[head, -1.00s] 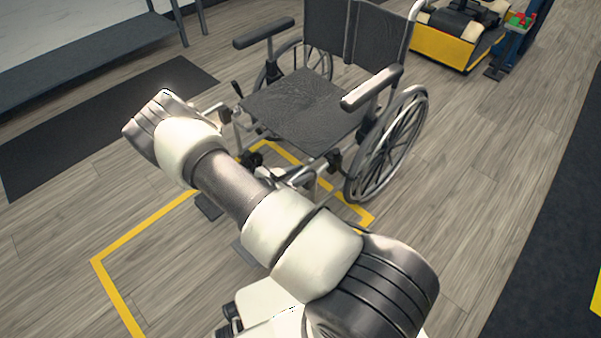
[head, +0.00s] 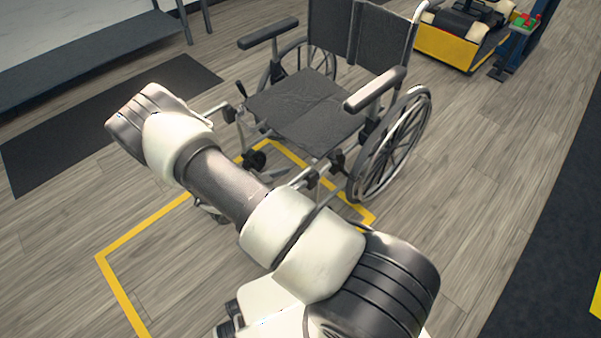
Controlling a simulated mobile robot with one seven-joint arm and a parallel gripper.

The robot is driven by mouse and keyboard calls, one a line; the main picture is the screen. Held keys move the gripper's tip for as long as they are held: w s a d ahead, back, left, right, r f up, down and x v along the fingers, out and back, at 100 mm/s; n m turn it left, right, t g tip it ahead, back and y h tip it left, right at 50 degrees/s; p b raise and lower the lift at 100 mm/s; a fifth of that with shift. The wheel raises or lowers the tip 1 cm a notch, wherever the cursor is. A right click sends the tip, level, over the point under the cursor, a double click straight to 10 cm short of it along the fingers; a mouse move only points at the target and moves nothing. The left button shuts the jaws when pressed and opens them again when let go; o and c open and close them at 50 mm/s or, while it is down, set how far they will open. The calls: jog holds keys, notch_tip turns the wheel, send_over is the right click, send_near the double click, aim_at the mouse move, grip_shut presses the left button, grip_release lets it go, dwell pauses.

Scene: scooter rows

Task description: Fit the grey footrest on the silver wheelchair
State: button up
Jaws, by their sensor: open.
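The silver wheelchair (head: 300,108) stands upright on the floor in the head view, with a dark seat and back and its front towards me. My arm crosses in front of its lower front and hides part of the frame and the footrest area. My gripper does not show; it is hidden behind my arm. A small pale and dark part (head: 212,211) shows just below my forearm, too covered to tell what it is. I cannot make out the grey footrest.
A yellow floor line (head: 122,300) marks an area under and in front of the wheelchair. A dark mat (head: 60,150) and a grey bench (head: 80,62) are at the left. A yellow-and-black vehicle (head: 447,46) stands at the back right.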

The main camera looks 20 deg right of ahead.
jog(key=p+v, duration=0.1)
jog(key=v, duration=1)
jog(key=shift+p, duration=0.4)
